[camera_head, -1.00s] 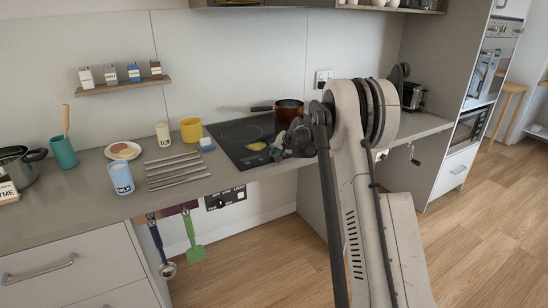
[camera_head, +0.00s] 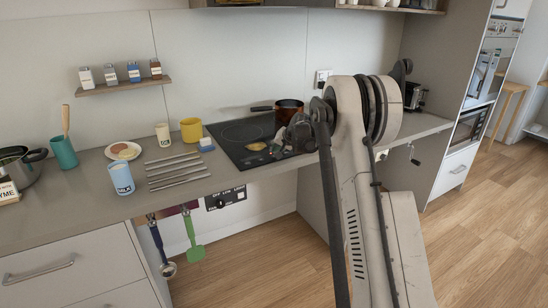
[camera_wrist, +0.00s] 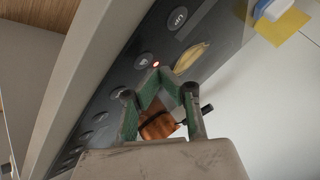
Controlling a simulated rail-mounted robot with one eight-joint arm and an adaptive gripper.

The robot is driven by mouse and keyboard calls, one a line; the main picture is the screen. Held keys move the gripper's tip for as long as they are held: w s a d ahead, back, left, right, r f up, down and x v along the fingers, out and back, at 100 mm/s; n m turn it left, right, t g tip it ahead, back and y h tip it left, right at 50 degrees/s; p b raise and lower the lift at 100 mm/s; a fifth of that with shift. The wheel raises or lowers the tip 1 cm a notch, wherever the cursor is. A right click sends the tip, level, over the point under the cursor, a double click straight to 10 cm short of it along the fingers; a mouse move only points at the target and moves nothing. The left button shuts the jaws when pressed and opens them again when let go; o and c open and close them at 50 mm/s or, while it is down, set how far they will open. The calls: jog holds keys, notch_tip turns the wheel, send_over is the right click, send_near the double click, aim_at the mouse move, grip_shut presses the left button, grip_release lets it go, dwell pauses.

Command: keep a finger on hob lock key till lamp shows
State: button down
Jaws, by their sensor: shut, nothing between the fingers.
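The black hob (camera_head: 238,133) is set in the counter. In the wrist view its dark control strip (camera_wrist: 95,110) runs diagonally with several round keys. One key with a small mark (camera_wrist: 143,60) sits beside a small glowing red lamp (camera_wrist: 156,63). Another key (camera_wrist: 178,17) lies farther up the strip. My gripper (camera_wrist: 157,76) has its green fingers shut and empty, tips close to the lamp and the marked key; I cannot tell whether they touch. In the head view my wrist hides most of the hob's right front.
A copper pan (camera_head: 289,108) stands on the hob's back right, and shows beyond my fingers (camera_wrist: 158,126). A yellow, leaf-shaped piece (camera_wrist: 191,57) lies on the hob near the keys.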

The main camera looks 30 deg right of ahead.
aim_at(274, 157)
jog(key=shift+r+p, duration=0.85)
jog(key=shift+r, duration=1.65)
jog(key=shift+s+a+r, duration=0.1)
jog(key=shift+a+r, duration=0.05)
jog(key=shift+r, duration=0.05)
jog(key=s+a+r+n, duration=0.1)
jog(key=s+a+r, duration=0.45)
jog(key=s, duration=0.25)
jog(key=s+a+r+n+g, duration=0.1)
jog(key=s+a+r, duration=0.4)
jog(key=s+a, duration=0.25)
jog(key=s+a+r+n, duration=0.2)
jog(key=s+a+r, duration=0.35)
jog(key=s, duration=0.35)
jog(key=s+a+f+n, duration=0.1)
jog(key=s+a+f, duration=0.2)
jog(key=s, duration=1.3)
jog(key=s+a+f+n+g+h, duration=0.1)
jog(key=s+a+f, duration=0.3)
jog(key=s, duration=1.1)
jog(key=shift+s+a+n, duration=0.4)
jog(key=shift+a+n, duration=0.25)
jog(key=shift+n, duration=0.05)
